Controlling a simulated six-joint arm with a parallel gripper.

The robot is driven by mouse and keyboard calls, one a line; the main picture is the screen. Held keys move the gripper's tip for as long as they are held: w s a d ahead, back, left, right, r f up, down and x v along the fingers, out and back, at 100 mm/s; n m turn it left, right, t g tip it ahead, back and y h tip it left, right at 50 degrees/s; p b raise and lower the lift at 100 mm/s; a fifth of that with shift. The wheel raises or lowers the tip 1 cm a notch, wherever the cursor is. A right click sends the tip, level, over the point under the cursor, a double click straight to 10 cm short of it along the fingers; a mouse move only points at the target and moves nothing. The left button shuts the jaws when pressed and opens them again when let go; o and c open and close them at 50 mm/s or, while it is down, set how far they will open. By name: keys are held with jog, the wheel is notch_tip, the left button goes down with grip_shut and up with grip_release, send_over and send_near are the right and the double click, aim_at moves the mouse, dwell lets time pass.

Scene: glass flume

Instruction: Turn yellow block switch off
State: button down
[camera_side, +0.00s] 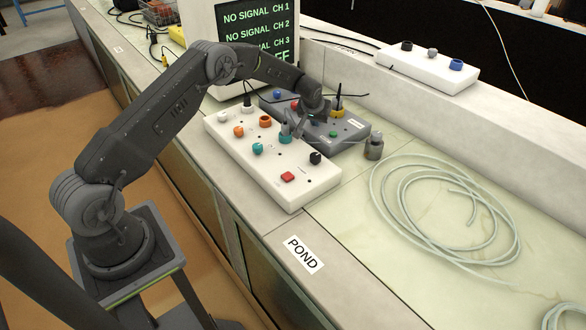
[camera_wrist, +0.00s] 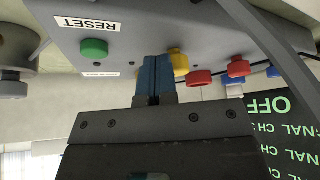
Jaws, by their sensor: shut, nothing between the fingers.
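The yellow switch (camera_side: 337,112) is on the grey control box (camera_side: 352,133), with a dark upright piece above it in the side view. In the wrist view the yellow switch (camera_wrist: 178,62) sits right beside my gripper (camera_wrist: 157,60). My gripper's blue fingers are together and empty, between the green button (camera_wrist: 94,48) and the yellow switch, nearer the yellow one. They partly overlap the box face in that view; I cannot tell whether they touch the switch. In the side view the fingertips are hard to make out against the box.
A white control box (camera_side: 225,130) with several coloured knobs stands in front of the grey box. Red knobs (camera_wrist: 198,78) neighbour the yellow switch. A monitor (camera_side: 210,30) stands behind, with green text; OFF shows in the wrist view. A coiled hose (camera_side: 375,200) lies right, beside a metal fitting (camera_side: 373,148).

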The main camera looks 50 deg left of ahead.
jog(key=shift+s+f, duration=0.3)
jog(key=shift+f, duration=0.05)
jog(key=shift+s+d, duration=0.15)
jog(key=shift+d, duration=0.1)
notch_tip(320, 180, up, 6)
jog(key=shift+r, duration=0.25)
